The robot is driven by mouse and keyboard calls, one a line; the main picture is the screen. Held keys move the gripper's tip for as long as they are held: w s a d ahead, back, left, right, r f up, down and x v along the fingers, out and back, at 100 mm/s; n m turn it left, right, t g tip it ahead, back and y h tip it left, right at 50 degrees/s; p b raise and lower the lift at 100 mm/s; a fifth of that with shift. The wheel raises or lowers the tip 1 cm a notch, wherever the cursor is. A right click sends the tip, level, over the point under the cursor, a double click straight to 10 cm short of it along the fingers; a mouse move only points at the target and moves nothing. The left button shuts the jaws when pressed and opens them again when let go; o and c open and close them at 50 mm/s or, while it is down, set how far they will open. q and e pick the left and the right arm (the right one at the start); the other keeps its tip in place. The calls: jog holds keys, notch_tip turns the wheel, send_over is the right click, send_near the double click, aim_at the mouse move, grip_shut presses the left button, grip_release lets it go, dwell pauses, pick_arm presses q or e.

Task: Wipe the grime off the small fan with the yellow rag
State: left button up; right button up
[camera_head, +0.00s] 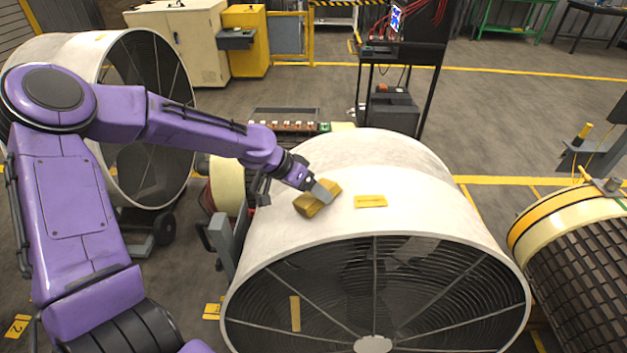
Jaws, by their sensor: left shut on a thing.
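A white drum fan (420,190) with a dark front grille stands in the middle foreground. My left gripper (322,192) is over the upper left of its housing, shut on the yellow rag (316,200). The rag looks like a folded block and appears to touch the curved housing, though exact contact is hard to tell. A flat yellow label (370,201) lies on the housing to the right of the rag. No clear grime patch shows; the rag and gripper hide the surface under them. My right gripper is not in view.
Another large drum fan (125,55) stands at the left, behind my left arm. A dark ribbed rotor with a cream and yellow end (540,225) is at the right. A black equipment rack (405,60) stands behind the middle fan. Open floor lies at the back right.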

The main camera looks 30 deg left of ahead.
pick_arm(q)
jog(key=shift+s+d+f, duration=0.1)
jog(key=shift+s+d, duration=0.25)
jog(key=shift+s, duration=0.25)
jog(key=shift+p, duration=0.4)
jog(key=shift+w+a+f, duration=0.1)
jog(key=shift+w+a, duration=0.2)
jog(key=shift+w, duration=0.05)
jog(key=shift+w+a+f+b, duration=0.1)
jog(key=shift+w+a+b, duration=0.2)
jog(key=shift+w+a, duration=0.45)
jog(key=shift+w+a+f+b, duration=0.1)
jog(key=shift+w+a+b, duration=0.25)
jog(key=shift+w, duration=0.8)
jog(key=shift+w+a+f+b, duration=0.1)
jog(key=shift+w+a+b, duration=0.1)
jog(key=shift+w+a, duration=0.6)
jog(key=shift+w+a+f+b, duration=0.1)
jog(key=shift+w+f+b, duration=0.1)
jog(key=shift+w+b, duration=0.3)
jog(key=shift+w+a+f, duration=0.15)
jog(key=shift+w+a, duration=0.1)
jog(key=shift+w, duration=0.3)
jog(key=shift+w+a+f, duration=0.1)
jog(key=shift+w+a, duration=0.15)
jog(key=shift+w, duration=0.25)
jog(key=shift+r, duration=0.1)
